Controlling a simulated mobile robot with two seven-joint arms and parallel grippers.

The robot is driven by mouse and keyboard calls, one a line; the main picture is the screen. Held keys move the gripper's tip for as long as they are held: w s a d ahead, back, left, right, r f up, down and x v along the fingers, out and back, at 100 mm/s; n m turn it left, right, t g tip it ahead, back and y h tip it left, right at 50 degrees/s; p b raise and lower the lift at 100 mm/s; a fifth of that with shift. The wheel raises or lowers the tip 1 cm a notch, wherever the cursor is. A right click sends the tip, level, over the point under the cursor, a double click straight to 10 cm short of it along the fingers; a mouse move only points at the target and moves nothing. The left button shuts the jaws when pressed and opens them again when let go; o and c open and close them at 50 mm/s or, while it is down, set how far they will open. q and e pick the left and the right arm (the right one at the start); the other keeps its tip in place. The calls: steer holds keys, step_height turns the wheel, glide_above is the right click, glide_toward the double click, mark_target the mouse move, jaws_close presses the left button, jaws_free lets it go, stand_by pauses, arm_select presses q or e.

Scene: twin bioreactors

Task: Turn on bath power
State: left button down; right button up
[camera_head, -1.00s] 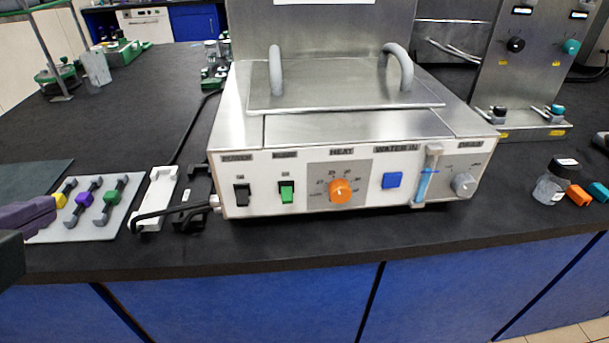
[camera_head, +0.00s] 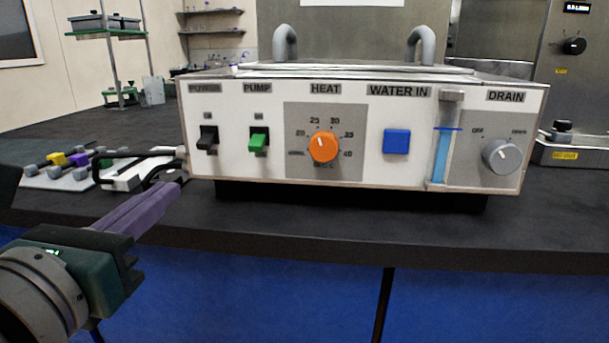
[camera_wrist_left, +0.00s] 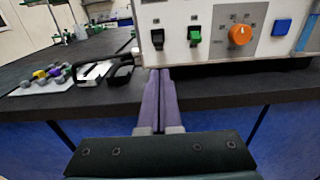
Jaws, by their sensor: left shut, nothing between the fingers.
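The bath (camera_head: 370,175) is a white and steel box with a front panel, standing on the black bench. Its black POWER rocker switch (camera_head: 208,139) is at the left end of the panel, left of the green PUMP switch (camera_head: 258,140). The POWER switch (camera_wrist_left: 158,38) also shows in the left wrist view. My left gripper (camera_head: 174,190) has purple fingers, shut with nothing between them. The fingertips (camera_wrist_left: 160,72) are below and slightly left of the POWER switch and appear apart from the panel. My right gripper is not in view.
The orange HEAT knob (camera_head: 323,147), blue WATER IN button (camera_head: 396,141) and grey DRAIN knob (camera_head: 502,156) are farther right on the panel. A black cable (camera_head: 120,154) and a white power strip (camera_head: 130,177) lie left of the bath. The bench front is clear.

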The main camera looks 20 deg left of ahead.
mark_target(206, 142)
arm_select(q)
steer(key=shift+a, duration=0.15)
steer(key=x, duration=1)
